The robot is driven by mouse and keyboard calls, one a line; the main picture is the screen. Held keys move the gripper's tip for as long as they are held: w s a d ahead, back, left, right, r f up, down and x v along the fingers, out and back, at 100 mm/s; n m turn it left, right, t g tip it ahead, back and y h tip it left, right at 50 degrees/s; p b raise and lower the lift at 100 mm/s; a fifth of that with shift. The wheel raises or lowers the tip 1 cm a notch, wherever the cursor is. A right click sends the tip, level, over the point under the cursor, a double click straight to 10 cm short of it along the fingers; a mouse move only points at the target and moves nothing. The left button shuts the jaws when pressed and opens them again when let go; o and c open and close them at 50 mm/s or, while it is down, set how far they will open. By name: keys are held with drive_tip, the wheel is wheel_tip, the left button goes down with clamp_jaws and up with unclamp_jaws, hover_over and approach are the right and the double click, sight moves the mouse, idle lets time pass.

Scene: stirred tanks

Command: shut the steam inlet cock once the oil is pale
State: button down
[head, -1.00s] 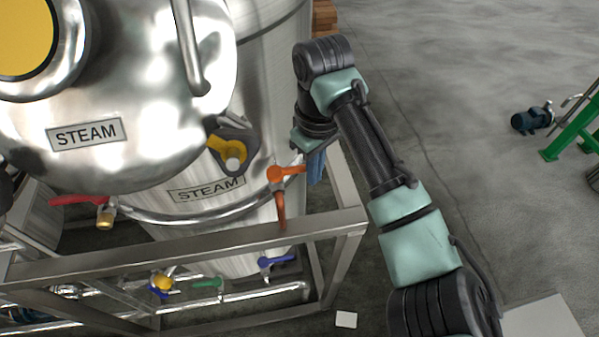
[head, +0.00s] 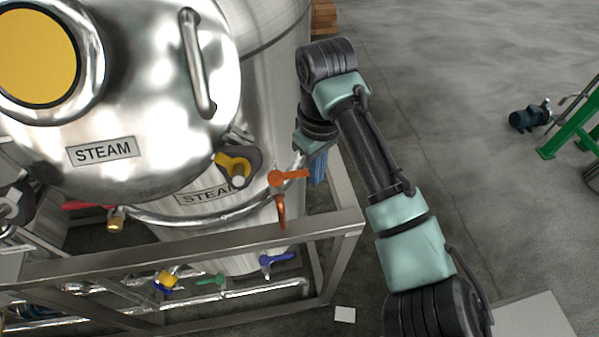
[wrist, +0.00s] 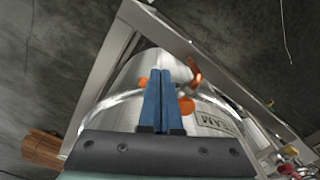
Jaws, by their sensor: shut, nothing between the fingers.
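An orange-handled cock (head: 289,178) with a copper-coloured outlet pointing down sits low on the steel tank (head: 270,70), beside a STEAM plate (head: 207,191). I cannot tell for sure that it is the steam inlet cock. A round window (head: 38,57) in the nearer vessel shows plain yellow. My gripper (wrist: 160,72) is shut and empty, its blue fingers upright in the wrist view. Orange parts of the cock (wrist: 186,107) show on both sides of the fingers, which hide its middle. I cannot tell whether they touch. In the head view my wrist partly hides the fingers.
A steel frame rail (head: 200,247) runs in front of the tank. Red (head: 85,206), green (head: 211,280), blue (head: 277,259) and yellow (head: 169,279) valve handles are nearby. A yellow clamp (head: 234,165) sits above the orange cock.

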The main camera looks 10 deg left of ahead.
wheel_tip(320, 180, up, 4)
drive_tip(key=p, duration=0.4)
drive_tip(key=shift+r, duration=0.2)
idle(0.5)
